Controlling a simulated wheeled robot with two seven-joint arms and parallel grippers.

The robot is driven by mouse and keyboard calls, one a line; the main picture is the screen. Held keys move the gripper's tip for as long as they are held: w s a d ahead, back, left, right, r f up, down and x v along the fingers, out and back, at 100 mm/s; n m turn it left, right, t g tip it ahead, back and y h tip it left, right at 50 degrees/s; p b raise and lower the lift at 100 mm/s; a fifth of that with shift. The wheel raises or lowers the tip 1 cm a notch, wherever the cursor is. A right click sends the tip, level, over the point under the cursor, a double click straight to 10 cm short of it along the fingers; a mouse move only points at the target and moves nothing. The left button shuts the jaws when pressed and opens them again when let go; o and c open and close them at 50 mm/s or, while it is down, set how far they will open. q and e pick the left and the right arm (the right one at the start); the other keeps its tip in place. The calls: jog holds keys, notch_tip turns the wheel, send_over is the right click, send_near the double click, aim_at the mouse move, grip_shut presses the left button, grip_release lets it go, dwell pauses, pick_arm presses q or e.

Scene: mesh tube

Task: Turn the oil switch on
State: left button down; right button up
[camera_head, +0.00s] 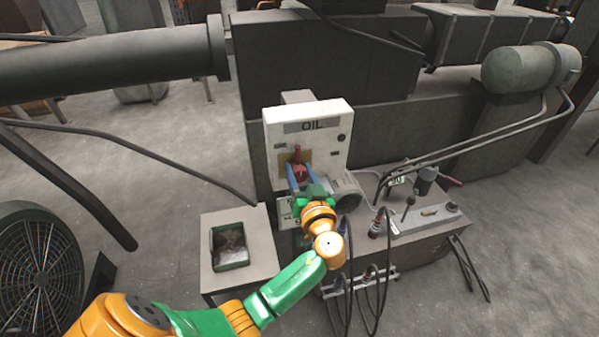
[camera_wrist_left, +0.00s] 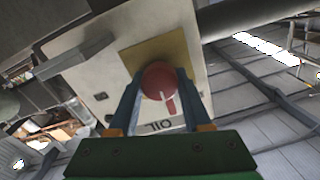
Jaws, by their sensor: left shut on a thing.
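The oil switch is a red rotary knob (camera_head: 300,172) on a yellow plate, on the front of a white box (camera_head: 335,150) labelled OIL. In the left wrist view the red knob (camera_wrist_left: 158,82) sits between the two blue fingers, with a pale pointer mark on its face. My left gripper (camera_head: 300,178) reaches up to the box and is shut on the knob; it also shows in the left wrist view (camera_wrist_left: 160,92). The fingers hide part of the knob's sides. My right gripper is in neither view.
A pale stand with a square opening (camera_head: 262,240) is left of the box. A control bench (camera_head: 420,222) with levers and hanging cables is at the right. A large fan (camera_head: 40,265) is at the lower left. Grey pipes and machine blocks fill the back.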

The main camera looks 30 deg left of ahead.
pick_arm(q)
jog(key=m, duration=0.3)
jog(key=shift+f+m+b, duration=0.1)
jog(key=shift+m+b, duration=0.2)
jog(key=m, duration=0.4)
jog(key=shift+d+m, duration=0.1)
jog(key=shift+m, duration=0.2)
jog(key=m+p, duration=0.1)
jog(key=m, duration=0.3)
jog(key=shift+w+m, duration=0.1)
jog(key=shift+m, duration=0.2)
jog(key=m+p, duration=0.1)
jog(key=m, duration=0.3)
jog(key=shift+f+m+p, duration=0.15)
jog(key=shift+m+p, duration=0.15)
jog(key=shift+p, duration=0.05)
jog(key=shift+f, duration=0.1)
jog(key=shift+c, duration=1.7)
grip_release()
